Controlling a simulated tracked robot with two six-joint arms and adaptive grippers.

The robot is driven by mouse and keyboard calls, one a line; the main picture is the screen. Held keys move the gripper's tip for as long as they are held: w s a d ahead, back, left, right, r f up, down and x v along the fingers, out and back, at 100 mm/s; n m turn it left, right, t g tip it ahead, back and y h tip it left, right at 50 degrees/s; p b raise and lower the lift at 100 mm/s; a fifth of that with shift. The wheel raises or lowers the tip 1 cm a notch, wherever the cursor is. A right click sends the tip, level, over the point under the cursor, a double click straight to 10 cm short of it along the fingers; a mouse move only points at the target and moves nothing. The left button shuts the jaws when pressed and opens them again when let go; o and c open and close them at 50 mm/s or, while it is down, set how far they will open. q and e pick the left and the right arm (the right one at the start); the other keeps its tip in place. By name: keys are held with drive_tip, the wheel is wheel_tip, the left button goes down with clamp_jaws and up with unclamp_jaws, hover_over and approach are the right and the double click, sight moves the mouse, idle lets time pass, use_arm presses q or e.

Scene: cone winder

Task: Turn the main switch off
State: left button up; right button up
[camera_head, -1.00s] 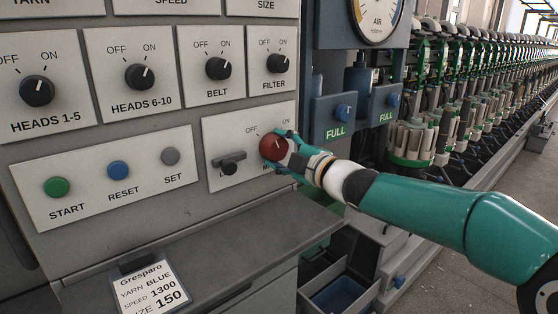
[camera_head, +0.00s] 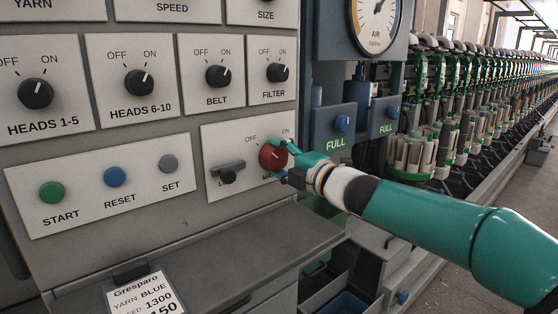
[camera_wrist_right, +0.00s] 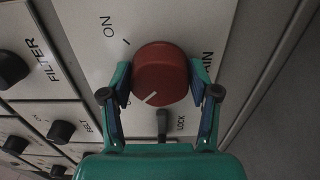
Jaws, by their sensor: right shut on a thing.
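The main switch is a round red knob (camera_head: 271,158) on a pale plate (camera_head: 214,139) at the lower right of the control panel. My right gripper (camera_head: 280,160) is shut on it, reaching in from the right. In the right wrist view the knob (camera_wrist_right: 160,72) sits between the two fingers of my right gripper (camera_wrist_right: 160,68). Its white mark points to the lower left there, away from the ON label and toward the OFF side. A finger partly hides the OFF label. The LOCK lever (camera_head: 228,170) is left of the knob. My left gripper is out of view.
START (camera_head: 51,192), RESET (camera_head: 116,177) and SET (camera_head: 168,163) buttons are left of the switch plate. The FILTER knob (camera_head: 277,72) and other black knobs are above. A grey ledge (camera_head: 230,250) juts out below. Winding heads line the right.

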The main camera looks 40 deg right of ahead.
drive_tip(key=shift+a+f, duration=0.1)
drive_tip(key=shift+f, duration=0.25)
drive_tip(key=o, duration=1.2)
drive_tip(key=shift+w, duration=0.1)
drive_tip(key=shift+c, duration=0.2)
drive_tip(key=shift+r, duration=0.15)
drive_tip(key=shift+s+r, duration=0.1)
drive_tip(key=shift+s, duration=0.4)
drive_tip(key=s+d, duration=0.1)
drive_tip(key=s, duration=1)
